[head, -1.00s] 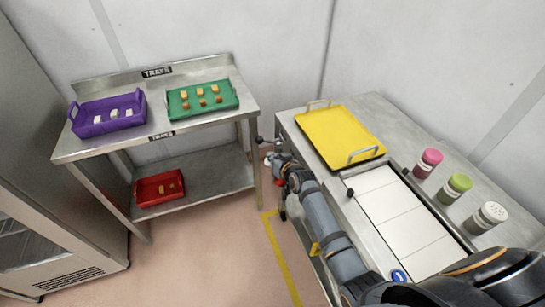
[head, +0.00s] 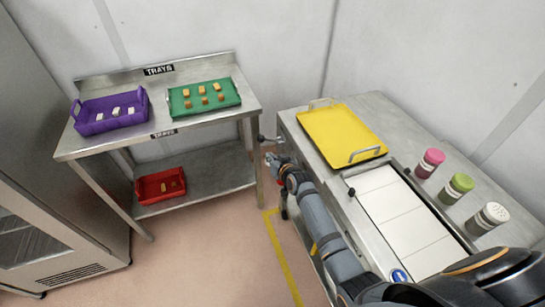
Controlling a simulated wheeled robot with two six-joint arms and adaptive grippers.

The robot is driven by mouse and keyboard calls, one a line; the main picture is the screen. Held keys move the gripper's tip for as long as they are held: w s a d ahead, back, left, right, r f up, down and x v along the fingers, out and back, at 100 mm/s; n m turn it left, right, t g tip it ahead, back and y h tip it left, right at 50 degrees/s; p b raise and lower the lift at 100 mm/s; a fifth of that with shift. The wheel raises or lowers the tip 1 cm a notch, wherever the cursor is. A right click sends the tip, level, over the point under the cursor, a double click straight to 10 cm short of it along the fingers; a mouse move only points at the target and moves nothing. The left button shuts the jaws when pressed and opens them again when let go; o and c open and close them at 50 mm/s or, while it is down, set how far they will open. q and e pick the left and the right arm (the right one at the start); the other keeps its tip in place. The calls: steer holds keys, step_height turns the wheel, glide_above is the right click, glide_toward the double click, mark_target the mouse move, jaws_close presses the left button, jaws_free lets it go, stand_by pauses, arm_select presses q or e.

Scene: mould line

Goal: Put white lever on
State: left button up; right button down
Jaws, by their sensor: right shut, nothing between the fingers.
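My right arm reaches from the bottom right along the front side of the steel mould line (head: 365,215). My right gripper (head: 271,158) is at the bench's far left corner, small in view, shut and empty. A short lever with a dark knob (head: 262,139) sticks out from the bench just above the gripper. I cannot make out a white lever now; the gripper and wrist cover the area beside the bench corner. Whether the gripper touches a lever I cannot tell. My left gripper is not in view.
A yellow tray (head: 342,133) lies on the bench, beside white plates (head: 400,215) and several shaker jars (head: 457,188). A steel rack (head: 205,185) at left holds a purple tray (head: 88,128), a green tray (head: 180,109) and, below, a red tray (head: 149,197). Floor between is clear.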

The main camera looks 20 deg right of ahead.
steer(key=shift+r+p, duration=0.4)
steer(key=shift+r, duration=0.2)
steer(key=r+p, duration=0.2)
steer(key=r, duration=0.1)
steer(key=w+r+p, duration=0.1)
steer(key=r+p, duration=0.1)
steer(key=shift+d, duration=0.25)
steer(key=f+b+v, duration=0.1)
steer(key=v, duration=0.9)
steer(key=shift+s+b, duration=0.2)
steer(key=shift+b, duration=0.15)
steer(key=shift+d, duration=0.1)
